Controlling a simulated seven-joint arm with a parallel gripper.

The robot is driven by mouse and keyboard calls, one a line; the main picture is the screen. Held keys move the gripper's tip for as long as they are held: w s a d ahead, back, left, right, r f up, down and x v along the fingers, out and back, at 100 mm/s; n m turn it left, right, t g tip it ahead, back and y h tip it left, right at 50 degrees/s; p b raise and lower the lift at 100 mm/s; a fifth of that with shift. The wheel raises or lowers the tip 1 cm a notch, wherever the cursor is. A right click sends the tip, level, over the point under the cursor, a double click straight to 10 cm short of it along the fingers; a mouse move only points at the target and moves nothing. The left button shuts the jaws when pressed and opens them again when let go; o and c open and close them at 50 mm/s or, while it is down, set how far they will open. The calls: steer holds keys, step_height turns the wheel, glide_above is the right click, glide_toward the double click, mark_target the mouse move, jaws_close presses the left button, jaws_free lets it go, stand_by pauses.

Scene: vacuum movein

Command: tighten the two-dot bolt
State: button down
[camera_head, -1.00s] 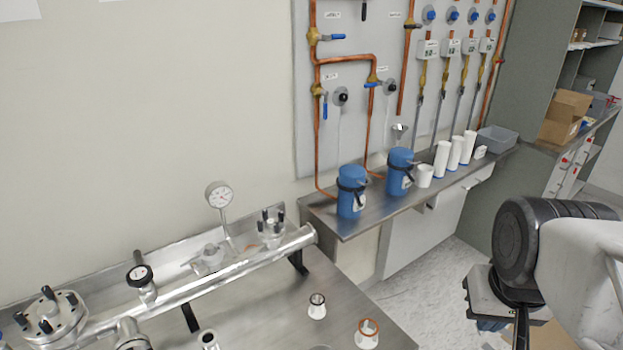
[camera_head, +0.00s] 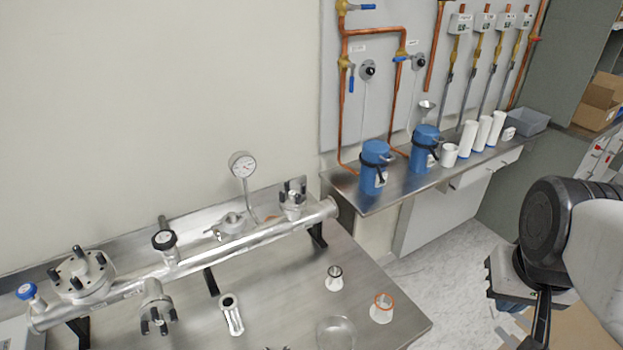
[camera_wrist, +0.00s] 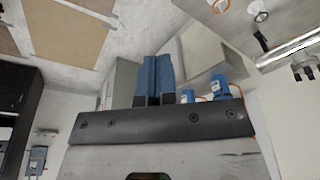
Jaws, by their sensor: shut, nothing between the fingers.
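A steel vacuum pipe (camera_head: 200,255) runs along the bench at the left of the head view. It carries a large left flange (camera_head: 80,275), a front flange (camera_head: 155,308) and a right flange (camera_head: 293,198), each with black bolts. I cannot make out dots on any bolt, so I cannot tell which is the two-dot bolt. My gripper is at the right of the head view, off the bench and well away from the flanges. In the wrist view its blue fingers (camera_wrist: 154,78) are together and empty.
Small fittings with white bases, one dark-rimmed (camera_head: 334,279) and one orange-ringed (camera_head: 382,308), stand on the bench (camera_head: 275,300). A gauge (camera_head: 243,165) rises behind the pipe. Blue flasks (camera_head: 375,165) and white cylinders stand on a wall shelf. Floor separates the bench from my arm.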

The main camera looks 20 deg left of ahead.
steer(key=c, duration=1.8)
jaws_free()
steer(key=o, duration=0.4)
steer(key=shift+w+a, duration=0.1)
steer(key=o, duration=0.3)
steer(key=shift+w+a, duration=0.2)
steer(key=n+g+y, duration=0.3)
steer(key=n+y, duration=1.1)
steer(key=n, duration=0.4)
glide_toward(303, 185)
steer(key=shift+s+a, duration=0.1)
steer(key=shift+a, duration=0.25)
steer(key=shift+a+f, duration=0.1)
steer(key=shift+a, duration=0.05)
steer(key=shift+x, duration=3.75)
